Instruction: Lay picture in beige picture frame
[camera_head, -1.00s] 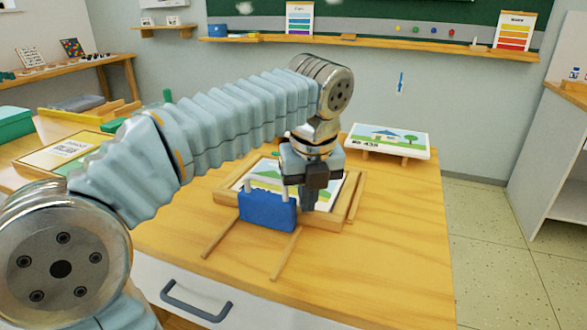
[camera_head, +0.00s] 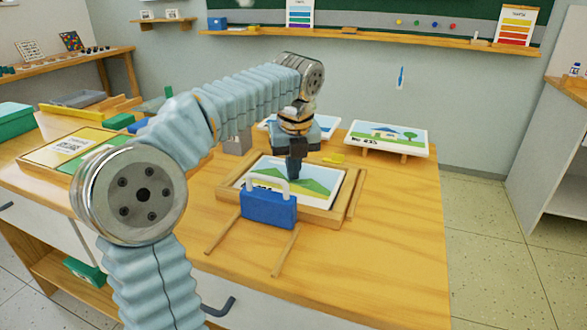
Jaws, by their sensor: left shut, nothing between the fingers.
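The beige picture frame (camera_head: 330,213) lies on the wooden table. A picture (camera_head: 320,180) with green hills and a white border lies within the frame's rim; whether it is fully flat cannot be told. My left gripper (camera_head: 294,176) is shut and empty, pointing down over the picture's upper middle. Whether its tip touches the picture is unclear. The gripper hides part of the picture, and a blue block with a white handle (camera_head: 267,208) hides the front left part of the frame. My right gripper is not in view.
Another picture (camera_head: 388,136) rests on a wooden stand at the back right, and one more (camera_head: 268,124) is partly hidden behind my arm. Two thin wooden rails (camera_head: 285,250) extend forward from the blue block. The table's front right is clear.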

